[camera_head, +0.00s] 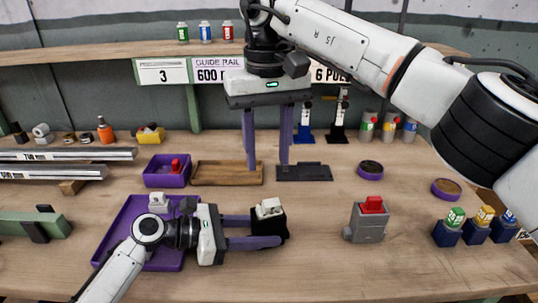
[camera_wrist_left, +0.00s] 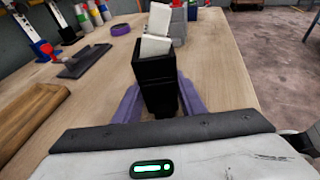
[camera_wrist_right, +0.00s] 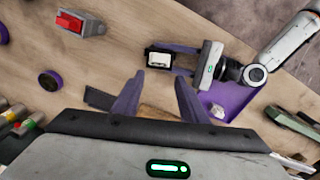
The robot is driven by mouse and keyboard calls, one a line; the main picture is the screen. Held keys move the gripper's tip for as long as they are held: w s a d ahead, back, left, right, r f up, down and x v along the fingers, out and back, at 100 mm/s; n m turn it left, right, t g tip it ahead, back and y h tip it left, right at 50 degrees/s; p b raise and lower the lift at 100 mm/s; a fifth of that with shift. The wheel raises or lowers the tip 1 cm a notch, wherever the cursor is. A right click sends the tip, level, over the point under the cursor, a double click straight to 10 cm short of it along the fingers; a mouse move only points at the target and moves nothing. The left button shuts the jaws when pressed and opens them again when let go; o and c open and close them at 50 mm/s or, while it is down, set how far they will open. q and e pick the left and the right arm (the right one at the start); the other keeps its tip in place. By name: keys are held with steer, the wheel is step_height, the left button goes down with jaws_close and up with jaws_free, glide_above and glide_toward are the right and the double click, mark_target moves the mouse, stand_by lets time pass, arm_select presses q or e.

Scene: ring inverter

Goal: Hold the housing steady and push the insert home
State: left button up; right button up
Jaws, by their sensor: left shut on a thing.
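The black housing (camera_head: 272,226) stands on the table with a white insert (camera_head: 269,208) in its top. In the left wrist view the insert (camera_wrist_left: 155,45) sticks up well above the housing (camera_wrist_left: 158,88) and looks slightly tilted. My left gripper (camera_head: 266,234) is shut on the housing from the left, a purple finger on each side. My right gripper (camera_head: 267,165) points down, open and empty, behind the housing and above the back of the table. In the right wrist view its fingers (camera_wrist_right: 157,98) are apart with nothing between them; the insert (camera_wrist_right: 159,60) shows beyond them.
A grey box with a red top (camera_head: 368,224) stands to the right. A purple tray (camera_head: 122,228) with a white piece lies under my left arm. A wooden tray (camera_head: 210,174) and dark plate (camera_head: 304,172) lie behind. Bare table separates the housing and grey box.

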mark_target(271, 202)
steer(key=shift+d+f+t, duration=0.1)
steer(key=shift+d+t, duration=0.05)
steer(key=shift+t, duration=0.25)
steer(key=c, duration=0.7)
steer(key=shift+s+d+m+t, duration=0.1)
steer(key=shift+s+m+t, duration=0.1)
steer(key=shift+m+t, duration=0.1)
jaws_close()
steer(key=shift+s+f+m+t, duration=0.2)
steer(key=shift+f+t, duration=0.15)
steer(key=shift+f, duration=0.8)
steer(key=shift+s+f+m+t, duration=0.2)
steer(key=shift+f+t, duration=0.1)
steer(key=shift+f, duration=0.9)
steer(key=shift+s+f+m+t, duration=0.1)
steer(key=shift+f+m+t, duration=0.2)
steer(key=shift+f, duration=0.85)
